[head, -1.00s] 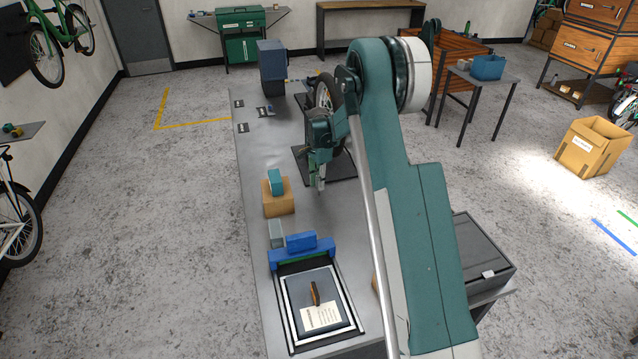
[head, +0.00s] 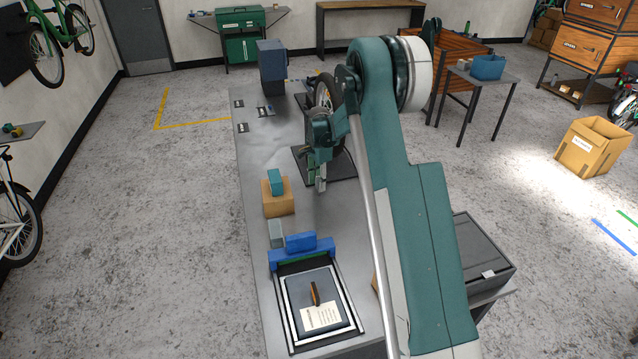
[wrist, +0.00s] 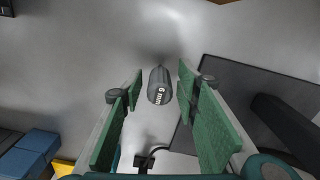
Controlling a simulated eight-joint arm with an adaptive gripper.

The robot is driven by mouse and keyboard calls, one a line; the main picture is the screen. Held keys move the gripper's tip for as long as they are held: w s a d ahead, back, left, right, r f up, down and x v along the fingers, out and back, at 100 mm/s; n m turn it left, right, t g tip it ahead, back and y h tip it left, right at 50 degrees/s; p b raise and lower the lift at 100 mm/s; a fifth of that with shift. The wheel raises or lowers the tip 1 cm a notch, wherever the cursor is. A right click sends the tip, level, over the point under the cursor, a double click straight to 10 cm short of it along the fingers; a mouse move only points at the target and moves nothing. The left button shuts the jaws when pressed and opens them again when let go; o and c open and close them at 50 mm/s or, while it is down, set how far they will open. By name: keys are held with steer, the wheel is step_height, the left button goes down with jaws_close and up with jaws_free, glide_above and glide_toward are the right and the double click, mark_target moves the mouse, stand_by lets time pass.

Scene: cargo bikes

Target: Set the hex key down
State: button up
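A dark grey cylinder marked "6 mm" (wrist: 160,86), which looks like the hex key's handle, shows between my fingers in the wrist view, end toward the camera. My gripper (wrist: 160,95) is open around it, with a visible gap on both sides of the handle. The rest of the hex key is hidden behind the handle's end, and I cannot tell whether it touches the table. In the head view my gripper (head: 317,184) points down over the grey table (head: 215,0) beside the black mat (head: 343,168); the key cannot be made out there.
A cardboard-coloured block (head: 279,203) with a teal item (head: 275,182) on it stands left of my gripper. Nearer are a blue block (head: 300,243) and a framed tray (head: 290,335). A wheel (head: 323,92) stands on the mat behind. Bare table lies between.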

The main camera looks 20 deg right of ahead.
step_height(320, 180, up, 12)
steer(key=shift+f, duration=0.15)
stand_by(0.4)
stand_by(0.6)
steer(key=s+a+r+n+t, duration=0.2)
steer(key=s+r+n, duration=0.2)
steer(key=s+r, duration=0.8)
steer(key=s+a+r+n+t, duration=0.1)
steer(key=s+a+r+n, duration=0.2)
steer(key=s+r, duration=0.85)
steer(key=s+a+f+n+t, duration=0.1)
steer(key=s+n, duration=0.3)
steer(key=s, duration=1.2)
steer(key=s+a+f+n+t, duration=0.1)
steer(key=s+f+n+t, duration=0.2)
steer(key=s, duration=1.2)
steer(key=shift+s+a+f+n, duration=0.35)
steer(key=shift+f+n, duration=0.2)
steer(key=shift+n, duration=0.35)
